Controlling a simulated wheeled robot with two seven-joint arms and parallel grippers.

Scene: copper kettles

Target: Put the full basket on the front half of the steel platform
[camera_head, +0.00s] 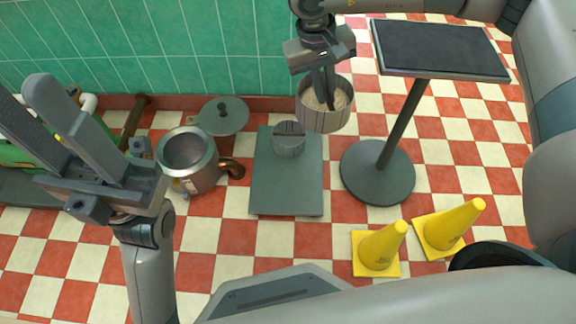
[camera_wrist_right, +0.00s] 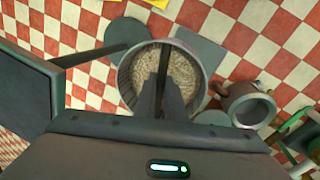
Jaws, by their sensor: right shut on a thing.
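The full basket (camera_head: 321,121) is round, grey-brown and slatted, filled with pale grain. My right gripper (camera_head: 328,98) is shut on it from above and holds it up, at the back right of the platform in the head view. The right wrist view shows the grain (camera_wrist_right: 184,72) around the fingers (camera_wrist_right: 163,100). The steel platform (camera_head: 286,190) is a flat grey plate on the floor. A smaller grey basket (camera_head: 289,146) with a bar across its top stands on its back half; the front half is bare. My left gripper (camera_head: 75,130) is open and empty at the left.
A metal pot (camera_head: 190,165) with a copper spout and a lidded pot (camera_head: 222,117) stand left of the platform. A dark-topped stand (camera_head: 440,48) on a round base (camera_head: 377,175) is to the right. Two yellow cones (camera_head: 380,247) (camera_head: 450,225) stand at the front right. A green tiled wall closes the back.

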